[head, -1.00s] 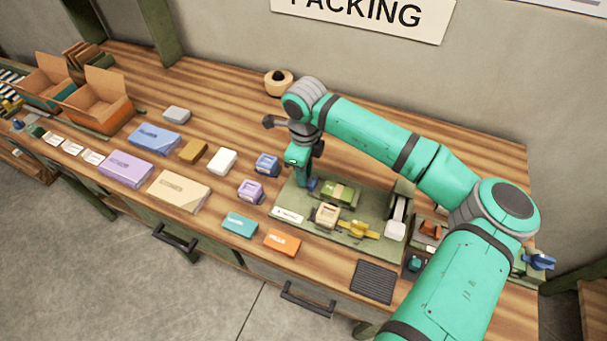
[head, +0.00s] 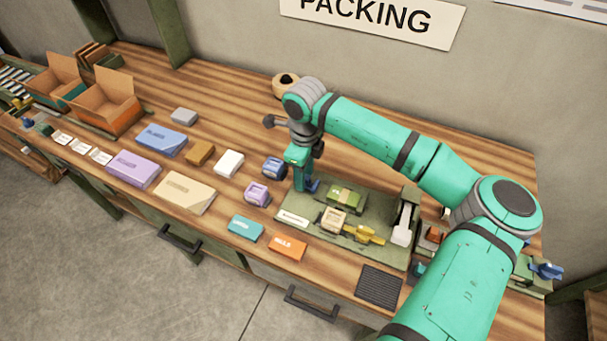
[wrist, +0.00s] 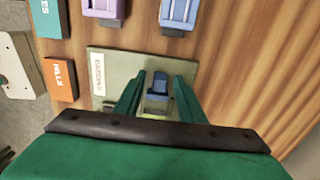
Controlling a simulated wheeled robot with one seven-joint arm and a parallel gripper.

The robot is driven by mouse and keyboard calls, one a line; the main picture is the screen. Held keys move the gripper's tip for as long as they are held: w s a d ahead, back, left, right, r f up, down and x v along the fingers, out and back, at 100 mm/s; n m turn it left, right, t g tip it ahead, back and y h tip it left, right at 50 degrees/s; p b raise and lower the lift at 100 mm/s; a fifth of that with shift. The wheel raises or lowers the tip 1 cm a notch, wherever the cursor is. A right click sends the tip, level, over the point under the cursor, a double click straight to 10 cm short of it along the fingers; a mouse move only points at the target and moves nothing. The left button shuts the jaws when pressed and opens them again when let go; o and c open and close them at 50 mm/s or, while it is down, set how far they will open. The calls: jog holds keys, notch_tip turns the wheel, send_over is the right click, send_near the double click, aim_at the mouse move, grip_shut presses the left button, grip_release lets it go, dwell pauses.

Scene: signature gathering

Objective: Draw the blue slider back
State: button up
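The blue slider (head: 313,185) is a small blue piece on the left part of the green board (head: 297,209). My gripper (head: 300,187) points down at the board's left end, right beside the slider. In the wrist view the slider (wrist: 159,83) shows between the two green fingers of my gripper (wrist: 159,86). A narrow gap seems to show on each side of it, so the fingers look open around it. Whether they touch it lower down is hidden.
The board also carries a green block (head: 346,197), a beige block (head: 334,220), a yellow part (head: 365,234) and a white lever-like part (head: 403,224). Purple (head: 257,194) and blue (head: 274,167) stamp-like blocks stand to the left. Teal (head: 246,228) and orange (head: 288,247) boxes lie in front.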

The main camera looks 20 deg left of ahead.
notch_tip(320, 180, up, 10)
jog(key=shift+r, duration=0.2)
dwell(0.8)
